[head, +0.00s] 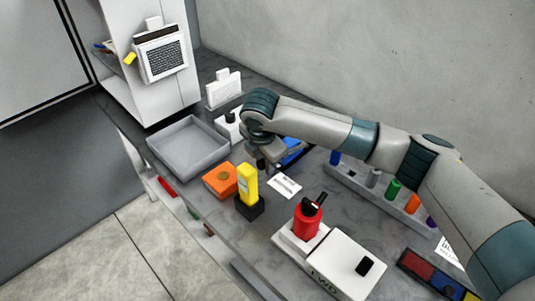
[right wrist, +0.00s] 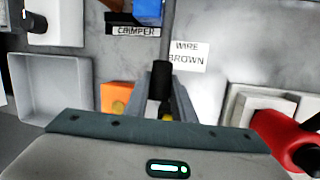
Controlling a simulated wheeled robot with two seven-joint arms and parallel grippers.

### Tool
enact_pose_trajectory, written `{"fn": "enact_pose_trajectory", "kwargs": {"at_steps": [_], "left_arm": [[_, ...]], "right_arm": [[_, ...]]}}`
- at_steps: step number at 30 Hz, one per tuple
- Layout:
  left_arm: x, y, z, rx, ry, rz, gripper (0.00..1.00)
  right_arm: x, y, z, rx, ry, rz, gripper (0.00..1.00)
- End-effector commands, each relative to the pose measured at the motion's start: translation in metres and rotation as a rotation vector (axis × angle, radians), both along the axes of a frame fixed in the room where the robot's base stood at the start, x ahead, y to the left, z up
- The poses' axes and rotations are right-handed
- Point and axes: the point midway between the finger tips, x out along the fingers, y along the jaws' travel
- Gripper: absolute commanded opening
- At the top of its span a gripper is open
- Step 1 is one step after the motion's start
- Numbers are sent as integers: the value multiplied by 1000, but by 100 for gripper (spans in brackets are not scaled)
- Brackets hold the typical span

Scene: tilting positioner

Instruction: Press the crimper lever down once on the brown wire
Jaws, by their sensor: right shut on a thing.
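My right gripper (head: 268,166) reaches in from the right and points down over the bench. In the right wrist view the gripper (right wrist: 161,88) is shut on a small dark thing that I cannot identify. A blue device (head: 292,151), partly hidden by my right arm, stands behind it; its blue part (right wrist: 148,11) is at the top of the wrist view, beside a label (right wrist: 133,30) reading CRIMPER. Its lever is not clearly visible. A white card (head: 285,186) reads WIRE BROWN in the wrist view (right wrist: 188,56). I cannot make out a brown wire. My left gripper is not in view.
A yellow device (head: 248,184) in a black base and an orange block (head: 220,180) stand near the gripper. A grey tray (head: 188,148) is left. A red bottle-like thing (head: 307,221) stands front right. A rack (head: 375,197) holds coloured pieces behind.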

Motion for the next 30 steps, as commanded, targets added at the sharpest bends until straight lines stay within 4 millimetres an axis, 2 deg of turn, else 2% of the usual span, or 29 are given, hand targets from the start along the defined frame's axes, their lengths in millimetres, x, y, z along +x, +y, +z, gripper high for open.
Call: {"fn": "enact_pose_trajectory", "kwargs": {"at_steps": [13,14,15,16,30], "left_arm": [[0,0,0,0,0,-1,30],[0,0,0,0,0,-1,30],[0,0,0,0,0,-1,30],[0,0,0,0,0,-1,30],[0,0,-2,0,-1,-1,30]], "right_arm": [[-1,1,-4,-14,-12,0,0],[-1,1,-4,-14,-11,1,28],[-1,1,-4,-14,-11,1,37],[-1,1,-4,-14,-11,1,42],[-2,1,2,-12,-13,-1,42]]}}
